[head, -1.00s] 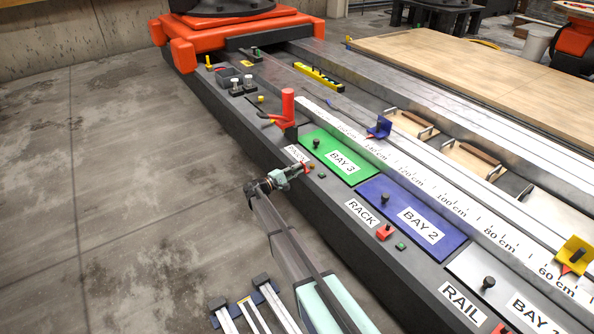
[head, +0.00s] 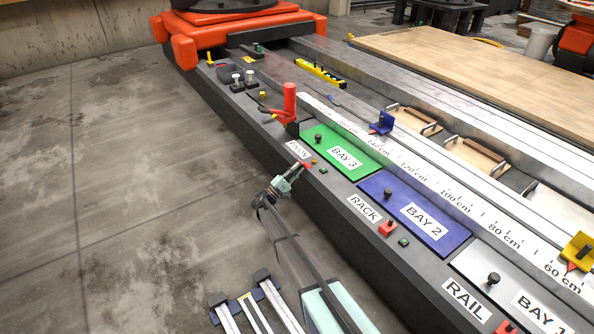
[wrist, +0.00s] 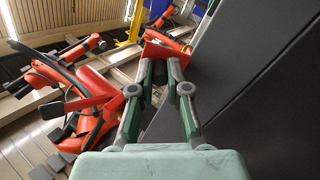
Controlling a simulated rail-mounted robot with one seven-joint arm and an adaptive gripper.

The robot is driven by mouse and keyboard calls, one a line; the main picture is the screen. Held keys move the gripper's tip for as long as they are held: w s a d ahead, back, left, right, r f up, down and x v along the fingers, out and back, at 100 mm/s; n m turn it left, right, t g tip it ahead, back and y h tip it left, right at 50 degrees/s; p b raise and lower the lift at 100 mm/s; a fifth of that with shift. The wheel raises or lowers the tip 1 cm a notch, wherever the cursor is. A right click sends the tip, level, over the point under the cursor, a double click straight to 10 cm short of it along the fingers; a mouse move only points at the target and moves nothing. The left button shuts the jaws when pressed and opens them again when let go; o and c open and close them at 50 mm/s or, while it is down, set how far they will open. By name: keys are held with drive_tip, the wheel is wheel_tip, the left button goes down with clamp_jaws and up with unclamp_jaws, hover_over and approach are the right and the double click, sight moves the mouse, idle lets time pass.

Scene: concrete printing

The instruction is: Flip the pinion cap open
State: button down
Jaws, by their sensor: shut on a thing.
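The red pinion cap (head: 307,166) is a small piece on the dark rail-bed top beside the PINION label (head: 298,150). In the head view my gripper (head: 300,169) reaches it from the left and partly covers it. In the wrist view my gripper (wrist: 161,73) has its fingertips together at the red cap (wrist: 165,52), shut on its near edge. The cap's hinge is hidden, and how far it has turned cannot be told.
A small green button (head: 323,171) sits close right of the cap. The green BAY 3 plate (head: 322,149) with a black knob lies behind. A red upright post (head: 289,101) stands farther up the bed. Open concrete floor (head: 120,200) lies left.

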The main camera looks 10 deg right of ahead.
drive_tip(key=c, duration=1.2)
unclamp_jaws()
drive_tip(key=shift+o, duration=0.2)
drive_tip(key=v, duration=1.2)
